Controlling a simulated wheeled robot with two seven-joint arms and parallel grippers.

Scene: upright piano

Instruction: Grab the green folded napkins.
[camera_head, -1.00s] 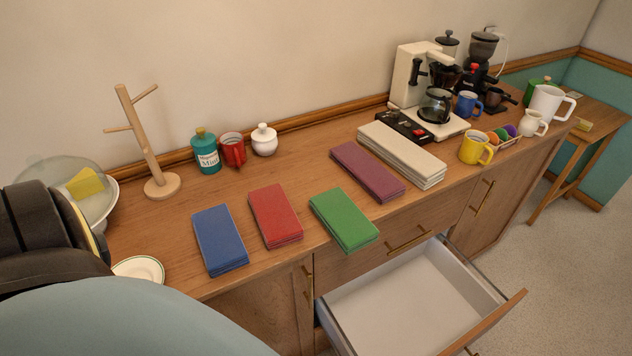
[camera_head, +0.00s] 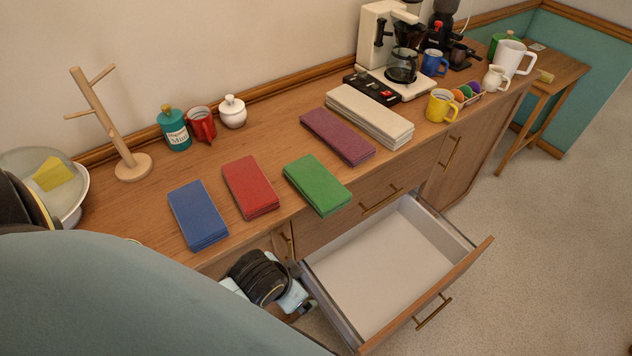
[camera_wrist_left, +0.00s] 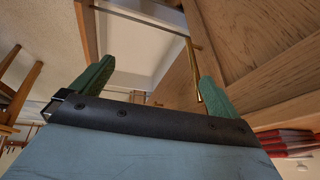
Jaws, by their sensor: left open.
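The green folded napkins (camera_head: 317,184) lie as a flat stack at the counter's front edge in the head view, above the open drawer. My left gripper (camera_head: 302,304) is below the counter edge, left of the drawer, apart from the green stack and lower than it. Its fingers are largely hidden in the head view. In the left wrist view the left gripper (camera_wrist_left: 153,84) has its two green fingers spread apart with nothing held between them. I cannot make out the green napkins there. My right gripper is not in view.
The open, empty drawer (camera_head: 385,275) juts out right of my left gripper. Red napkins (camera_head: 250,187) and blue napkins (camera_head: 198,215) lie left of the green stack; purple napkins (camera_head: 337,136) and cream napkins (camera_head: 369,116) lie right. A wooden mug tree (camera_head: 130,165) stands at the left.

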